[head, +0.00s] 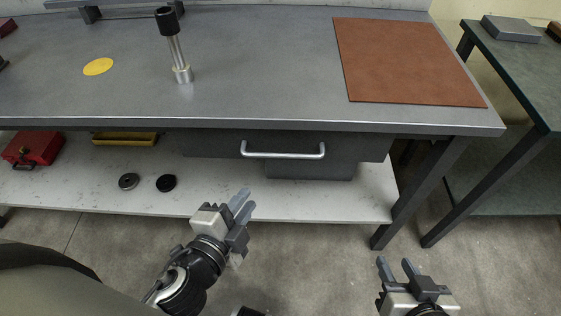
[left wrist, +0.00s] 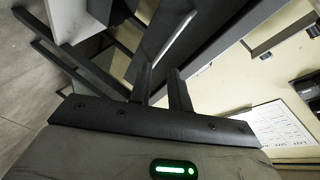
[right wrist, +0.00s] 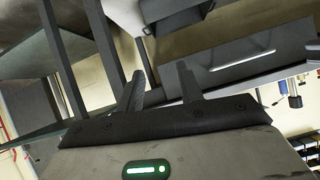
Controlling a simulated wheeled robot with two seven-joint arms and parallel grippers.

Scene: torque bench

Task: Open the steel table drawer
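The steel table (head: 250,95) has a dark drawer (head: 345,145) under its top, with a pale bar handle (head: 283,155) across its front. The drawer looks closed. My left gripper (head: 243,200) is below and left of the handle, apart from it, fingers parted and empty. In the left wrist view the handle (left wrist: 172,45) shows just beyond the fingertips (left wrist: 160,80). My right gripper (head: 396,268) is lower and to the right, fingers parted and empty. In the right wrist view the handle (right wrist: 243,60) is farther off, beyond the fingers (right wrist: 160,80).
On the tabletop are a metal post with a black cap (head: 172,45), a yellow disc (head: 98,66) and a brown mat (head: 405,60). A green-topped table (head: 520,70) stands right.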

